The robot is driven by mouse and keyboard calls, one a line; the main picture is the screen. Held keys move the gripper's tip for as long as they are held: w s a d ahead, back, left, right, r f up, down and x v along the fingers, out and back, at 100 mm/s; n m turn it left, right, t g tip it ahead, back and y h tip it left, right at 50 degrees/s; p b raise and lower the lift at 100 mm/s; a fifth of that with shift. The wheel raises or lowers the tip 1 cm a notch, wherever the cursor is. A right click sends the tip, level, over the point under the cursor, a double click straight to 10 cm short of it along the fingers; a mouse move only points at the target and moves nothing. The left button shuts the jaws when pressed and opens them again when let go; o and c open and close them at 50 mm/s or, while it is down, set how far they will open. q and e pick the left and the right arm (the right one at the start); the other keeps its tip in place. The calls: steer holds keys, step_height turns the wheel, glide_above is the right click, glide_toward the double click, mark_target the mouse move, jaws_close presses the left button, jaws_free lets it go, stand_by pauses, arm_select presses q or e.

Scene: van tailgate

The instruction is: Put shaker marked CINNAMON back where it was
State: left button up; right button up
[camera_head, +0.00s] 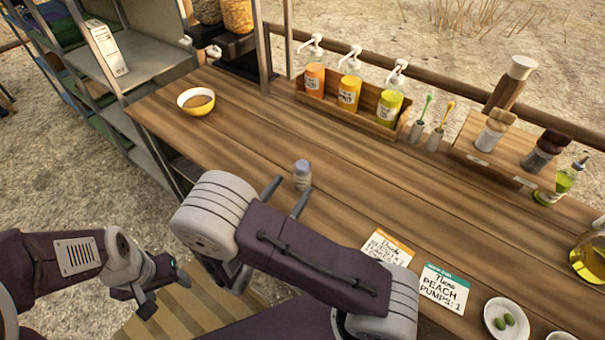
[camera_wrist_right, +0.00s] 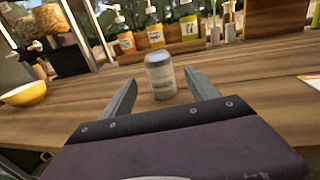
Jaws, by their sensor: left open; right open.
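A small shaker (camera_head: 303,175) with a grey-blue cap and pale body stands upright on the wooden counter; its label is too small to read. It also shows in the right wrist view (camera_wrist_right: 160,76), between the fingers. My right gripper (camera_head: 287,192) is open around the shaker, with a finger on each side and gaps visible. My left gripper (camera_head: 165,283) is open and empty, low at the left, off the counter's front edge. A wooden rack (camera_head: 483,158) at the right holds a pale-capped shaker (camera_head: 493,130) and a dark-capped shaker (camera_head: 543,152), with a bare part between them.
A wooden box (camera_head: 345,112) of several pump bottles stands at the back. A yellow bowl (camera_head: 196,102) is at the left. Cards (camera_head: 443,288), a plate of olives (camera_head: 505,320) and an oil jug (camera_head: 592,255) are at the right. The middle counter is clear.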

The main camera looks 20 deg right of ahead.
mark_target(298, 179)
steer(key=x, duration=0.5)
steer(key=shift+f, duration=0.2)
steer(key=shift+c, duration=0.6)
jaws_close()
step_height(298, 179, up, 10)
steer(key=shift+r+p, duration=0.1)
steer(key=shift+p, duration=1.05)
